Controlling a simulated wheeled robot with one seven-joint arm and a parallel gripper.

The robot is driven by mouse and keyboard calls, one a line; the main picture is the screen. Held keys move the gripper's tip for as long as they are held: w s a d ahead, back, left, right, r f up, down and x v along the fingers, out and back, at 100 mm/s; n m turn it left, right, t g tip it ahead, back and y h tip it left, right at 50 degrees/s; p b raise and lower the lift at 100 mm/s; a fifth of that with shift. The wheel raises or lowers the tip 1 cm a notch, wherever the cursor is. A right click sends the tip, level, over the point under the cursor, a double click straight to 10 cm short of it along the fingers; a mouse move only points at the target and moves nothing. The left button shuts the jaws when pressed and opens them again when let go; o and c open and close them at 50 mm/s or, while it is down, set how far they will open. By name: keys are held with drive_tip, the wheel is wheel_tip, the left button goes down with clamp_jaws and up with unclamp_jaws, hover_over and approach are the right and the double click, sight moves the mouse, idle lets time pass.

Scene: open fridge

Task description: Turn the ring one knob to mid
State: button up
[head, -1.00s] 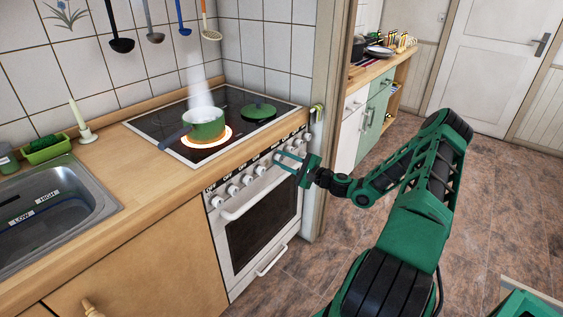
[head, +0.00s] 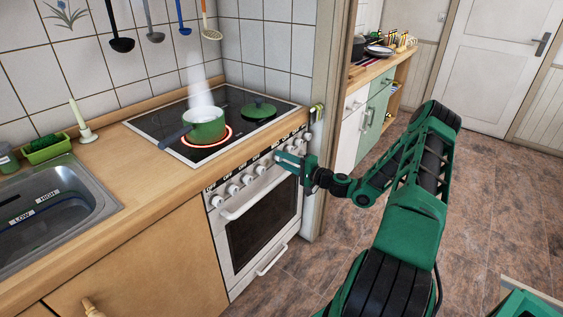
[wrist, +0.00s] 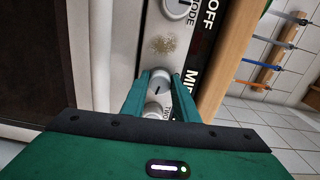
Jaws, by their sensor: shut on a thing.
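The ring one knob (wrist: 160,82) is pale and round on the oven's white front panel. In the wrist view it sits between the two green fingers of my gripper (wrist: 165,77), which is shut on it. A dark line marks its face. The letters "MI" show on the black strip beside it, and my finger hides the rest. In the head view my gripper (head: 280,158) reaches the right part of the knob row, and the knob it holds is mostly hidden. The lit ring (head: 189,143) under the green pot (head: 208,128) glows red around the pot's base.
The ring two knob (wrist: 153,109) lies just beside the held one. The mode knob (wrist: 178,8), with "OFF" beside it, is farther up the wrist view. The oven handle (head: 256,196) runs below the knobs. The door frame (head: 326,120) stands right of the stove.

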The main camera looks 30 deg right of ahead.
drive_tip(key=shift+s+a+f, duration=0.1)
drive_tip(key=shift+f, duration=0.2)
drive_tip(key=o, duration=0.9)
drive_tip(key=shift+o, duration=0.8)
drive_tip(key=shift+r, duration=0.15)
drive_tip(key=v, duration=1)
drive_tip(key=shift+s, duration=0.25)
